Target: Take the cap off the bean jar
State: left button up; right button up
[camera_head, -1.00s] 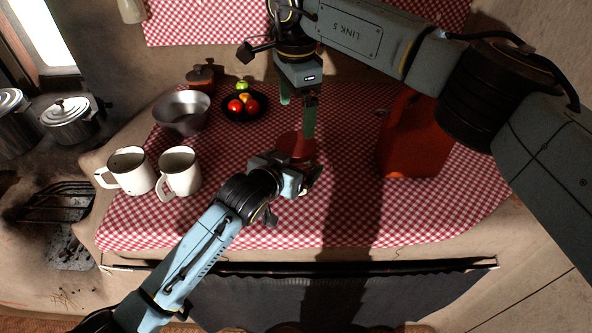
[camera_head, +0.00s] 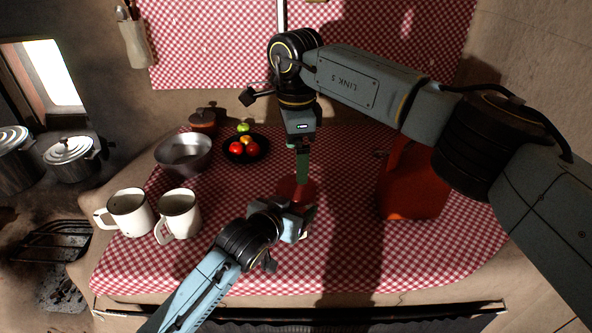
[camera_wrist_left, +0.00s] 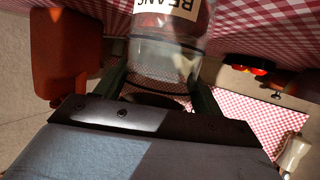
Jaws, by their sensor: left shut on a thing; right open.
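The bean jar (camera_wrist_left: 165,55) shows in the left wrist view with its "BEANS" label upside down and clear glass near my gripper. In the head view it is a reddish shape (camera_head: 291,190) on the checked cloth, partly hidden by my grippers. My left gripper (camera_head: 300,218) is shut on the jar; its green fingers (camera_wrist_left: 160,90) lie on both sides of the glass. My right gripper (camera_head: 302,178) is open and points straight down just above the jar. I cannot make out the cap clearly.
A red-orange container (camera_head: 412,185) stands right of the jar. Two white mugs (camera_head: 130,213) (camera_head: 179,215), a metal bowl (camera_head: 183,155) and a dark fruit bowl (camera_head: 262,158) stand to the left. A brown lidded pot (camera_head: 203,121) is behind them. The cloth between jar and container is clear.

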aim_at(296, 187)
jog(key=m, duration=0.5)
jog(key=shift+m, duration=0.4)
jog(key=m, duration=0.3)
jog(key=shift+m, duration=0.3)
jog(key=m, duration=0.3)
jog(key=shift+m, duration=0.4)
jog(key=m, duration=0.3)
jog(key=shift+m, duration=0.4)
jog(key=m, duration=1.2)
jog(key=shift+m, duration=0.3)
jog(key=m, duration=0.3)
jog(key=shift+m, duration=0.4)
jog(key=shift+f, duration=4.05)
